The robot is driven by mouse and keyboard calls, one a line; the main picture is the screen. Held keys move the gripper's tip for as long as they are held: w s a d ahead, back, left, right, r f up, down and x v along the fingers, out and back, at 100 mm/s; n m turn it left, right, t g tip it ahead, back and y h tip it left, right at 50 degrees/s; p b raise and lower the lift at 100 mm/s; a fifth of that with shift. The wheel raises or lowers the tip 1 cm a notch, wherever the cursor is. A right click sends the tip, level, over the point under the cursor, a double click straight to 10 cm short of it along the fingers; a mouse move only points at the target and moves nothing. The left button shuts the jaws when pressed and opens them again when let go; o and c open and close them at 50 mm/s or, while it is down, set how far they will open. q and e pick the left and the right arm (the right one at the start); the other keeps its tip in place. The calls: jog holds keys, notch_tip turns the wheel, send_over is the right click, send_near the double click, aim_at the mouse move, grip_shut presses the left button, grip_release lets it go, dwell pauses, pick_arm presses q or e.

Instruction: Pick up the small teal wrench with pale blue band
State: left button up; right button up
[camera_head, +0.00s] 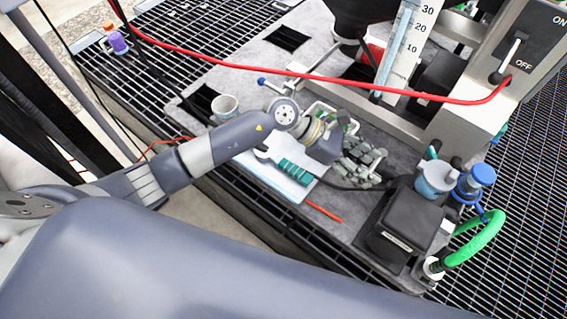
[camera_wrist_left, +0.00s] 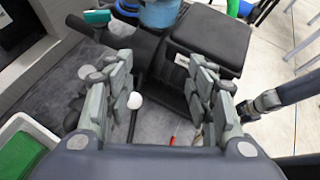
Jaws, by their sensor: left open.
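A teal-handled tool with a grey head (camera_head: 295,172) lies on a pale sheet (camera_head: 272,181) in the head view, below my left forearm. It looks like a wrench, but I cannot make out a pale blue band. A smaller teal piece (camera_head: 432,153) shows by the pale blue cup (camera_head: 433,184); its shape is unclear. My left gripper (camera_head: 370,164) is open above the grey board, right of the teal-handled tool and left of the cup. In the left wrist view the gripper (camera_wrist_left: 163,78) has its fingers apart, with a white-tipped black rod (camera_wrist_left: 134,101) showing between them. My right gripper is not in view.
A black box (camera_head: 400,228) stands in front of the cup, beside a blue-capped bottle (camera_head: 480,178) and green hose (camera_head: 480,242). A red cable (camera_head: 330,80) crosses overhead. A white cup (camera_head: 224,107) is beside my arm. A grey switch panel (camera_head: 500,65) stands behind.

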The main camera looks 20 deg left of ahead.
pick_arm(q)
jog(key=w+a+f+m+y, duration=0.2)
jog(key=a+f+m+y, duration=0.3)
jog(key=a, duration=0.4)
jog(key=y+b, duration=0.3)
jog(key=y, duration=0.4)
send_over(283, 162)
jog(key=shift+m+g, duration=0.3)
jog(key=f, duration=0.6)
jog(key=shift+s+a+f, duration=0.2)
jog(key=shift+f, duration=0.1)
jog(key=f+b, duration=0.2)
jog(key=f, duration=0.1)
jog(key=f+b, duration=0.1)
jog(key=f, duration=0.1)
jog(key=shift+w+d, duration=0.2)
jog(key=shift+d, duration=0.1)
jog(key=shift+w+f+b, duration=0.1)
jog(key=shift+f+b, duration=0.3)
jog(key=shift+b, duration=0.05)
jog(key=shift+r, duration=0.1)
grip_shut()
